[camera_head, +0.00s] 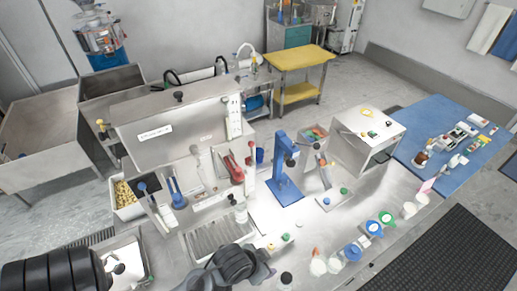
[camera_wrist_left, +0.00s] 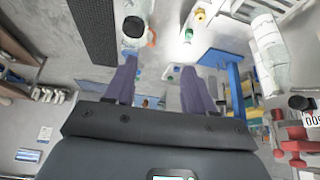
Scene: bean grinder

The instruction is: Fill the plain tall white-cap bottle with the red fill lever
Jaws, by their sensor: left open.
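The red fill lever (camera_head: 233,168) stands on the steel counter in front of the steel machine; red parts (camera_wrist_left: 298,146) show at the right of the left wrist view. A slim pale bottle with a dark top (camera_head: 240,212) stands beside the drain grate. A tall pale bottle (camera_wrist_left: 270,55) shows at the upper right of the left wrist view; I cannot tell its cap colour. My left gripper (camera_head: 262,268) is low in the head view, in front of the grate; in the wrist view its fingers (camera_wrist_left: 161,85) are apart with nothing between them. My right gripper is out of view.
A blue stand (camera_head: 283,172) rises right of the levers. A dark-topped container (camera_head: 286,278) is right of my left gripper. Several coloured caps and jars lie along the counter's front right. The drain grate (camera_head: 215,237) is bare in its middle.

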